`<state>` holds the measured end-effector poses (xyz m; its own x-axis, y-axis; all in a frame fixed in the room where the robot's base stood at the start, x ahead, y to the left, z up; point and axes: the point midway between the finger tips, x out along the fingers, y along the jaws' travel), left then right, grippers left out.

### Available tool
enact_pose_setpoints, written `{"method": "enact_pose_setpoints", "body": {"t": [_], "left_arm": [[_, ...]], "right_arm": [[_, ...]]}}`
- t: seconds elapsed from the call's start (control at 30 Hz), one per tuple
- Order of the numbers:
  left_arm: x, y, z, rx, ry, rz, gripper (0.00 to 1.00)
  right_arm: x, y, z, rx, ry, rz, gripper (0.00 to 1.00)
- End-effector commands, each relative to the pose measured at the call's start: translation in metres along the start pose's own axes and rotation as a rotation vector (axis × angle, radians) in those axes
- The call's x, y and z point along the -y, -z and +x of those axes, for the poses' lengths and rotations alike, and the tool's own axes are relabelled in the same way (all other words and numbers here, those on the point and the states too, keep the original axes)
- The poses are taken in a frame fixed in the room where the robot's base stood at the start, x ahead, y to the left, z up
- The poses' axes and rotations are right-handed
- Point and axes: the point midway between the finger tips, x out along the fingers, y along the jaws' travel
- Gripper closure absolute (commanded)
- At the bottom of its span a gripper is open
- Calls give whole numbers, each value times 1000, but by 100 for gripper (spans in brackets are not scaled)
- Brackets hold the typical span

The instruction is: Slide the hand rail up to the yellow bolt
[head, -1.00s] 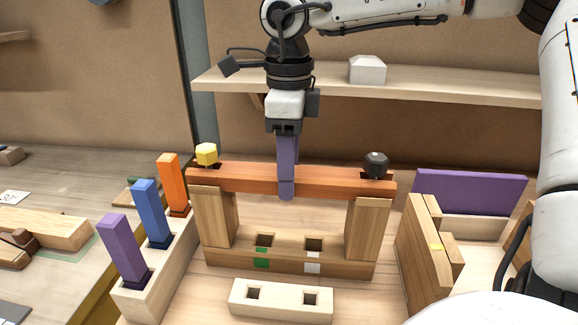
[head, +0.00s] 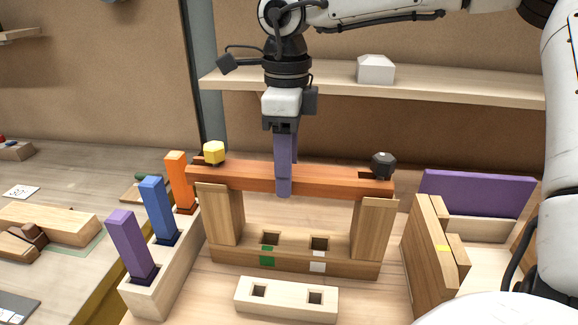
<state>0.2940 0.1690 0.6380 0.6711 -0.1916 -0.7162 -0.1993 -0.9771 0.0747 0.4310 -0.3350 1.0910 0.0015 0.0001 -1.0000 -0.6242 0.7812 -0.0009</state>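The orange-brown hand rail (head: 335,181) lies across two wooden posts. The yellow bolt (head: 214,152) stands at its left end and a black bolt (head: 383,164) at its right end, each over a dark slot in the rail top. The rail's left end sticks out a little past the yellow bolt; I cannot tell whether slot edge and bolt touch. My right gripper (head: 285,180) comes down from above at the rail's middle. Its purple fingers straddle the rail, one in front and one behind, and are closed on it. My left gripper is not in view.
A base with a green and a white mark (head: 293,257) joins the posts. A pale two-hole block (head: 286,296) lies in front. Purple, blue and orange pegs stand in a rack (head: 166,275) at left. Boards (head: 428,250) and a purple panel (head: 475,192) stand at right.

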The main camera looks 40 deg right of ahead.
Motion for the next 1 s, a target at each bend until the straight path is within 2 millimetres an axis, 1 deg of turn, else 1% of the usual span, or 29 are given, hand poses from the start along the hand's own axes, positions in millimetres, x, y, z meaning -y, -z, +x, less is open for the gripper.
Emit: {"method": "enact_pose_setpoints", "body": {"t": [0.03, 0.07, 0.33, 0.47, 0.57, 0.8, 0.9, 1.0], "left_arm": [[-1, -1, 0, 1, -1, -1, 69], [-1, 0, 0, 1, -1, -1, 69], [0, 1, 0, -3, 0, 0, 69], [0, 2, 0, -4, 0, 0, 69], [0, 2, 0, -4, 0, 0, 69], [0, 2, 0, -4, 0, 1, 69], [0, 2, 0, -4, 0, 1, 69], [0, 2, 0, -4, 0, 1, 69]], "right_arm": [[0, 0, 0, 0, 0, 0, 43], [0, 0, 0, 0, 0, 0, 39], [0, 0, 0, -1, 0, 0, 39], [1, 0, -9, 0, 2, 1, 39], [0, 0, -26, 3, 3, 1, 39], [1, 0, -78, 2, 4, 2, 39], [0, 0, -96, 1, 3, 1, 39], [0, 0, -109, 1, 2, 1, 39]]}}
